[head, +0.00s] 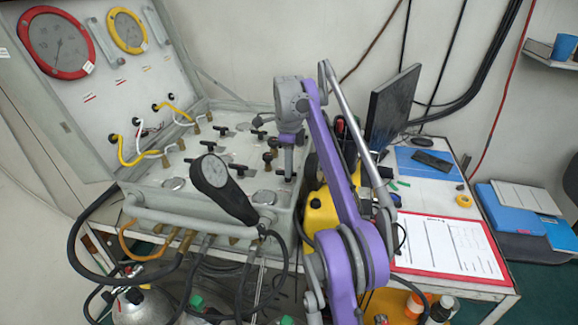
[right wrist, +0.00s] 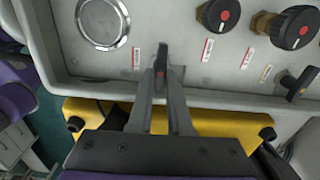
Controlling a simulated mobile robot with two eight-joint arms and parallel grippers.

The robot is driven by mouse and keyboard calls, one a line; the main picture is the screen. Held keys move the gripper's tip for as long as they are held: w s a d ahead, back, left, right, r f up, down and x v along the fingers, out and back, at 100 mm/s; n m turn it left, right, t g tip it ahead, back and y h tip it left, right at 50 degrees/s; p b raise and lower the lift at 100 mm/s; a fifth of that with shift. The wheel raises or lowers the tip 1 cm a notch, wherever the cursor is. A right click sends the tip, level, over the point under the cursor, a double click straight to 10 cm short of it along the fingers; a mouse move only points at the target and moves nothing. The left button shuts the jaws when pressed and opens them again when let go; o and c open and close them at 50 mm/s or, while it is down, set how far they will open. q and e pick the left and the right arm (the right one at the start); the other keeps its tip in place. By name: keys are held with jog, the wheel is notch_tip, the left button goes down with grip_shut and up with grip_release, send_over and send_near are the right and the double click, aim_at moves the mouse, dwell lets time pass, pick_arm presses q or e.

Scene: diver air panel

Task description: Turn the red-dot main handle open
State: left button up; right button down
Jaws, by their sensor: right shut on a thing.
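The red-dot main handle (right wrist: 161,62) is a small black lever with a red mark, near the panel's front edge. In the right wrist view it stands between the fingertips of my right gripper (right wrist: 163,78), which is shut on it. The handle points along the fingers, up and down in that view. In the head view my right gripper (head: 288,163) reaches down to the right part of the panel deck (head: 225,170), and its fingers hide most of the handle. My left gripper is not in view.
Black knobs with red dots (right wrist: 222,14) (right wrist: 298,28) and another black lever (right wrist: 298,84) sit close by. A round gauge (right wrist: 102,22) is to the left. A black handheld gauge (head: 215,175) stands at the panel front. A yellow case (head: 320,212) lies beside the panel.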

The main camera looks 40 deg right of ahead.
jog(key=n+p, duration=0.2)
jog(key=n, duration=0.2)
jog(key=shift+r+p, duration=0.15)
jog(key=shift+p, duration=0.25)
jog(key=n+p, duration=0.2)
jog(key=n, duration=0.2)
jog(key=shift+w, duration=0.15)
jog(key=n+p, duration=0.1)
jog(key=n, duration=0.4)
jog(key=shift+p, duration=0.35)
pick_arm(q)
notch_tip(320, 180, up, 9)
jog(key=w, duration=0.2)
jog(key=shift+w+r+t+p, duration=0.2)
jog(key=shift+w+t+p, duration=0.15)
jog(key=shift+p, duration=0.1)
pick_arm(e)
jog(key=shift+w+n, duration=0.1)
jog(key=shift+n, duration=1.8)
jog(key=c, duration=0.8)
grip_release()
jog(key=shift+c, duration=0.2)
